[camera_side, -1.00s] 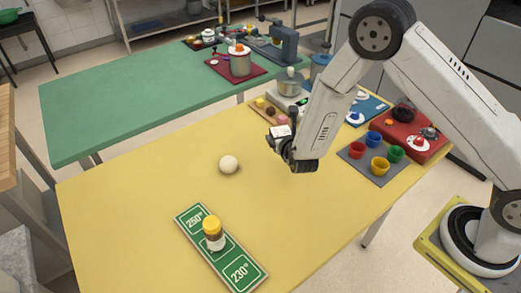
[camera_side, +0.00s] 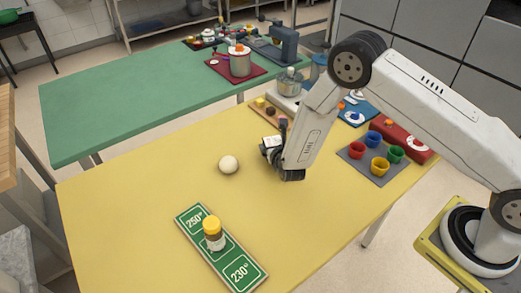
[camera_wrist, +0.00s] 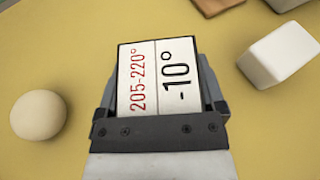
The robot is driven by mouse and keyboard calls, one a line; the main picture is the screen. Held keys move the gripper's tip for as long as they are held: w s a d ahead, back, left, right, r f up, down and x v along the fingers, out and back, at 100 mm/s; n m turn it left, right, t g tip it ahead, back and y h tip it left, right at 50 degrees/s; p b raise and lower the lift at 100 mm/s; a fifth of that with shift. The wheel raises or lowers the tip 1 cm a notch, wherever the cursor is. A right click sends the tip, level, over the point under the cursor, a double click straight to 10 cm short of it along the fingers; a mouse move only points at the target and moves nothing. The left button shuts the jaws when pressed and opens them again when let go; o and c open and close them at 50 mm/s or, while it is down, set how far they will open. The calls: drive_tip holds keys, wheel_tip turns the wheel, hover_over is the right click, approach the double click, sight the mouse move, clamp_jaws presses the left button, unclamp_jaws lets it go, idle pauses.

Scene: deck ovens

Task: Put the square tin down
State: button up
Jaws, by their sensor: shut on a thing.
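My gripper (camera_wrist: 160,105) is shut on a dark, square-sided piece (camera_wrist: 160,75), which I take to be the square tin. Its top carries two white labels, "205-220°" in red and "-10°" in black. In the side view my gripper (camera_side: 281,160) is low over the middle of the yellow table, right of a cream ball. The piece's white top (camera_side: 271,141) shows there, partly hidden by my gripper. I cannot tell whether its underside touches the table.
The cream ball (camera_side: 228,164) lies close on the left. A white block (camera_wrist: 280,54) is close on the right in the wrist view. A green board (camera_side: 253,275) marked 250° and 230° bears a yellow-lidded jar (camera_side: 213,233). Coloured cups stand on a grey mat (camera_side: 349,157).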

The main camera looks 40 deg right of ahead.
drive_tip(key=shift+f, duration=0.4)
drive_tip(key=shift+f, duration=0.15)
drive_tip(key=o, duration=1.2)
drive_tip(key=shift+c, duration=0.2)
drive_tip(key=shift+s+r, duration=0.1)
drive_tip(key=shift+r, duration=0.1)
drive_tip(key=shift+v, duration=5.95)
